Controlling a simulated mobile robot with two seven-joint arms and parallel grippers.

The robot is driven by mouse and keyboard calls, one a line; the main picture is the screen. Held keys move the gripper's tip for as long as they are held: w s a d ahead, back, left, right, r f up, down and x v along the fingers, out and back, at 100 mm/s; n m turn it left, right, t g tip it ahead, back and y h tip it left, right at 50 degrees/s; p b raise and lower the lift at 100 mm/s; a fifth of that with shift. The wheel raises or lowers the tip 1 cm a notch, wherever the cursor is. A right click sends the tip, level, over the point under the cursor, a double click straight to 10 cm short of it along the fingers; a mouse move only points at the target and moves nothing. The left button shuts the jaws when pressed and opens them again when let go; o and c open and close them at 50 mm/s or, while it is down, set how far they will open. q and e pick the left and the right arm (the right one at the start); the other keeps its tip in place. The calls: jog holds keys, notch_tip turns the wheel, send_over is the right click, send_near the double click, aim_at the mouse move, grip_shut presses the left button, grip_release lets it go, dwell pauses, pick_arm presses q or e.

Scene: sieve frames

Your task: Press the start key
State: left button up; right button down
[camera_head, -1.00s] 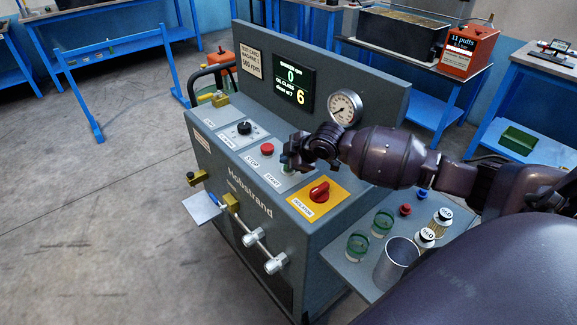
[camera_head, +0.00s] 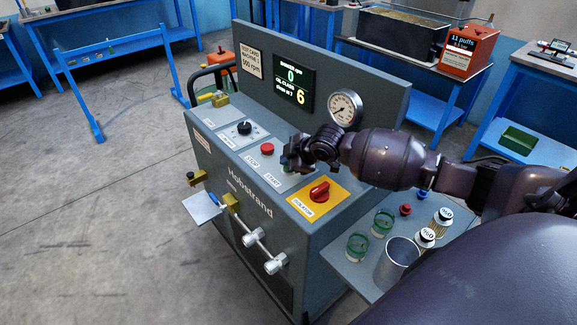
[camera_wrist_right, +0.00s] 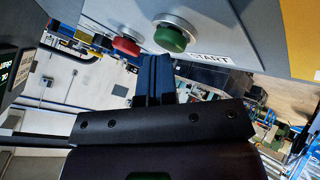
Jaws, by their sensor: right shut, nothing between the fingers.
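The start key is a round green button (camera_wrist_right: 170,38) on a silver collar, with a START label (camera_wrist_right: 209,59) beside it in the right wrist view. In the head view my right gripper (camera_head: 287,163) covers most of it, above the START label on the machine's sloped panel. My right gripper (camera_wrist_right: 155,62) is shut and empty, its fingertips close beside the green button. I cannot tell whether they touch it. The red stop button (camera_head: 267,149) is just left of the gripper. It also shows in the right wrist view (camera_wrist_right: 125,46). My left gripper is not in view.
A red isolator knob (camera_head: 319,191) on a yellow plate is right of the gripper. A gauge (camera_head: 345,107) and a display (camera_head: 294,82) reading 0 and 6 stand behind. Green cups and a metal beaker (camera_head: 397,261) stand on the side shelf (camera_head: 343,262).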

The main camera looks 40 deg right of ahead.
jog(key=shift+f, duration=0.3)
dwell(0.5)
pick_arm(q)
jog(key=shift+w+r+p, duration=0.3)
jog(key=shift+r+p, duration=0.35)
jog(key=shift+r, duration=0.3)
pick_arm(e)
jog(key=shift+r, duration=0.95)
jog(key=shift+r+p, duration=0.55)
jog(key=shift+r, duration=0.3)
jog(key=shift+r+p, duration=1.4)
jog(key=shift+r, duration=0.3)
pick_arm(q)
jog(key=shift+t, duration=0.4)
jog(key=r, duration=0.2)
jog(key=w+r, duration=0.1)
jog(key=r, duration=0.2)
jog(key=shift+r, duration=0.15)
pick_arm(e)
jog(key=shift+f, duration=0.1)
